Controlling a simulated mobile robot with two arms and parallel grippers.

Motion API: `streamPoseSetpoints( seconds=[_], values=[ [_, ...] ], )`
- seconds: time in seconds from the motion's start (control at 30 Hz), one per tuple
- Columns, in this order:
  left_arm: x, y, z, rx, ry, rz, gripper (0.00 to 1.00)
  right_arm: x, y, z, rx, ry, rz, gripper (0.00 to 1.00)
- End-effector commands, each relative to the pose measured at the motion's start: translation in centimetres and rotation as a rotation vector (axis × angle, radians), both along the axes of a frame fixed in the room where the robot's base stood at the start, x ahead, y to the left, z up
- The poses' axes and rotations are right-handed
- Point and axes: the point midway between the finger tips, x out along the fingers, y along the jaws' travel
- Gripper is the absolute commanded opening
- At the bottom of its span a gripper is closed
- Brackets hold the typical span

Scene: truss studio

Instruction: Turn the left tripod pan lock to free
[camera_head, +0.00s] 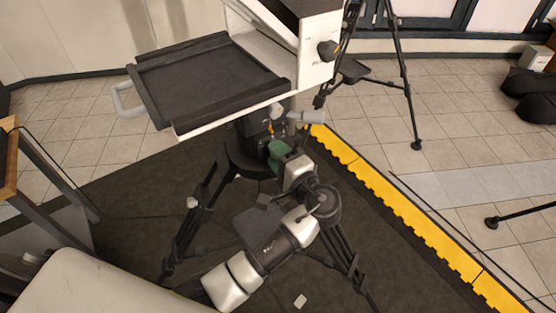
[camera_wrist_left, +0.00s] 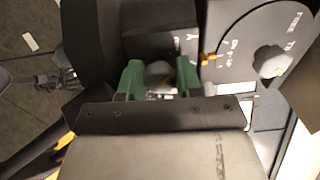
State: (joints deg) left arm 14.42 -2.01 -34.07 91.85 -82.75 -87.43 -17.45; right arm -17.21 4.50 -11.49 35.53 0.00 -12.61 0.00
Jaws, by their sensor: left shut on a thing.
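The left tripod (camera_head: 252,155) stands on the dark mat, with its black head under a large tray-shaped hood. My left gripper (camera_head: 279,151), with green fingers, is at the front of that head. In the left wrist view my left gripper (camera_wrist_left: 159,78) is shut on a pale grey knob (camera_wrist_left: 158,70), the pan lock, mostly hidden between the fingers. Right of it is a dark plate (camera_wrist_left: 232,40) with white lettering and an orange pointer (camera_wrist_left: 208,58). Another grey knob (camera_wrist_left: 272,62) sits on this plate beside the word FREE. My right gripper is not in view.
The hood tray (camera_head: 205,75) overhangs the tripod head from above. A second tripod (camera_head: 403,80) stands at the back right. Yellow edging (camera_head: 405,212) borders the mat. A wooden-topped stand (camera_head: 8,155) is at the left edge. Tiled floor at right is mostly clear.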

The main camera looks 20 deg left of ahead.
Motion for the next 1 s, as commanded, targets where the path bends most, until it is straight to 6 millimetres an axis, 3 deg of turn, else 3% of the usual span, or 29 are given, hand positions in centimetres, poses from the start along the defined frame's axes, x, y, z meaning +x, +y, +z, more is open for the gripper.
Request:
streamPoseSetpoints(
  seconds=[0.67, 0.7, 0.8, 0.87, 1.0],
  values=[
    [-0.06, -0.05, -0.2, -0.039, -0.044, -0.001, 0.11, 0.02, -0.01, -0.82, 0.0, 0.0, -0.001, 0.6],
    [-0.06, -0.05, -0.2, -0.039, -0.044, 0.0, 0.37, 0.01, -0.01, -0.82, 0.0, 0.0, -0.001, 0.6],
    [-0.05, -0.05, -0.18, -0.039, -0.045, -0.001, 0.53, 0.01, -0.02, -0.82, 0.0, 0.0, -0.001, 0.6],
    [-0.04, -0.04, -0.16, -0.039, -0.045, -0.001, 0.6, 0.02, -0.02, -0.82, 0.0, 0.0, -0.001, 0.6],
    [-0.04, -0.03, -0.17, -0.039, -0.045, 0.0, 0.6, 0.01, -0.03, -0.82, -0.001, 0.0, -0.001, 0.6]
  ],
)
